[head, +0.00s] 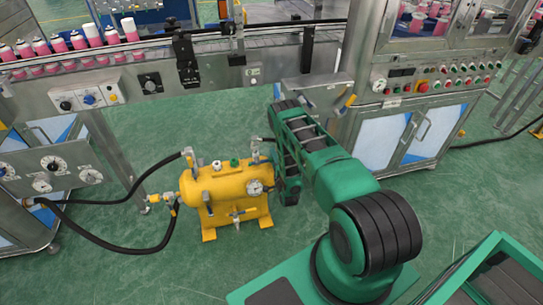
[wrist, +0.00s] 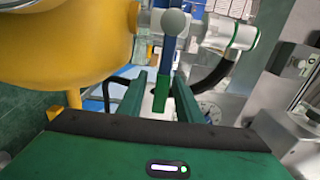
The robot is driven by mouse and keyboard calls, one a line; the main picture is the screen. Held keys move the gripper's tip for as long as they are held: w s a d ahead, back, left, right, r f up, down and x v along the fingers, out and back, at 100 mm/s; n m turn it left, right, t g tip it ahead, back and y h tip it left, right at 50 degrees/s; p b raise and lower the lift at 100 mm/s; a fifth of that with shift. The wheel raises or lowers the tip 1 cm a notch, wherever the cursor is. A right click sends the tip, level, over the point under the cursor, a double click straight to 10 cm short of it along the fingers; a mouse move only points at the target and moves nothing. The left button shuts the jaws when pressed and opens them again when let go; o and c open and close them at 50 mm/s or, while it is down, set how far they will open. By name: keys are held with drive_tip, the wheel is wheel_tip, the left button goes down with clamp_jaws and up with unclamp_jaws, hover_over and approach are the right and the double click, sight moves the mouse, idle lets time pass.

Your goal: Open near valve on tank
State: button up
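The yellow tank (head: 225,188) stands on the floor, with fittings on both ends, a gauge (head: 254,187) and a small valve (head: 238,214) low on its front. My arm comes down at its right end and hides that side; my gripper is not clear in the head view. In the wrist view the tank (wrist: 65,45) fills the upper left. My gripper (wrist: 160,88) is open, its two green fingers apart. A blue lever (wrist: 168,52) with a grey round knob stands ahead, its green lower part between the fingers. I cannot tell whether they touch.
Black hoses (head: 120,248) run from the tank's left end to a gauge panel (head: 52,165). A conveyor with pink cans (head: 77,40) runs behind. A control cabinet (head: 410,110) stands right. A white pipe (wrist: 232,35) lies close right of the lever. Green floor is free in front.

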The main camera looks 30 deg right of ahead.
drive_tip(key=shift+x, duration=1.1)
clamp_jaws()
drive_tip(key=shift+s+d, duration=0.1)
drive_tip(key=shift+d, duration=0.05)
